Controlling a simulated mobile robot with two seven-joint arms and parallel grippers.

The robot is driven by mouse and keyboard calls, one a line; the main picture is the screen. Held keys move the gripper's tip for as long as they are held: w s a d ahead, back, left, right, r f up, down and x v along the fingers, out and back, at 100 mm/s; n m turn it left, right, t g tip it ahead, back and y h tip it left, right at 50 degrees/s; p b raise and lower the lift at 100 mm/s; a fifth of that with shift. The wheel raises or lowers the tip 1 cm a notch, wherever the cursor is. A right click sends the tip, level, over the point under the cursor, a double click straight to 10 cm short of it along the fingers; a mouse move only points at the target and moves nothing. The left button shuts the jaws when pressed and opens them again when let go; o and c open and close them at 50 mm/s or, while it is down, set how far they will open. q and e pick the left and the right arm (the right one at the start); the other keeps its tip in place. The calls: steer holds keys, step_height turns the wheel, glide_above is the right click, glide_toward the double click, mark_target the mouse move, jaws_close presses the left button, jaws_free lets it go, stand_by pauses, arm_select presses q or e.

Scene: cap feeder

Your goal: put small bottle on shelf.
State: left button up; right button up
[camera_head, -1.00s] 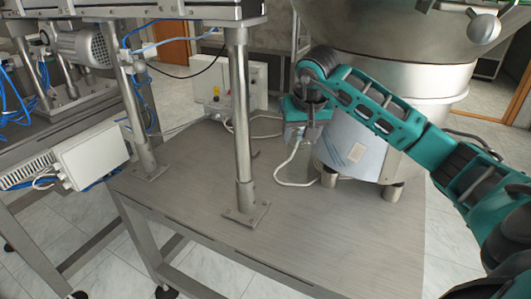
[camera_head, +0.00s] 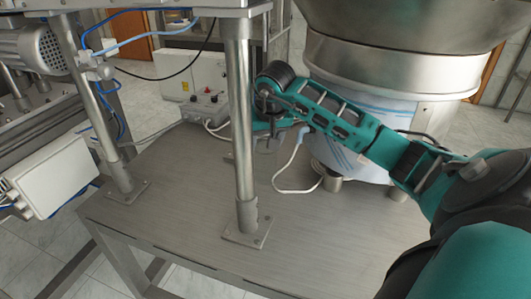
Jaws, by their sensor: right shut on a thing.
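My right gripper (camera_head: 268,132) reaches in from the right, its teal arm stretched over the steel table (camera_head: 190,218). It is beside the steel post and partly hidden by it. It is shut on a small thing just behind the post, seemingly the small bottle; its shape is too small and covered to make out. I cannot tell whether it touches the table. No separate shelf can be made out for sure; the flat steel table top is the nearest level surface. My left gripper is not in view.
A steel post (camera_head: 240,120) stands in front of the gripper, and another post (camera_head: 105,130) is farther left. A large steel feeder bowl (camera_head: 400,50) is behind my arm. A control box (camera_head: 205,108) and a white cable (camera_head: 290,180) are on the table. The table's front is clear.

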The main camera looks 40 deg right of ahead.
steer(key=shift+f+b, duration=0.3)
steer(key=shift+f, duration=1.6)
steer(key=o, duration=1.5)
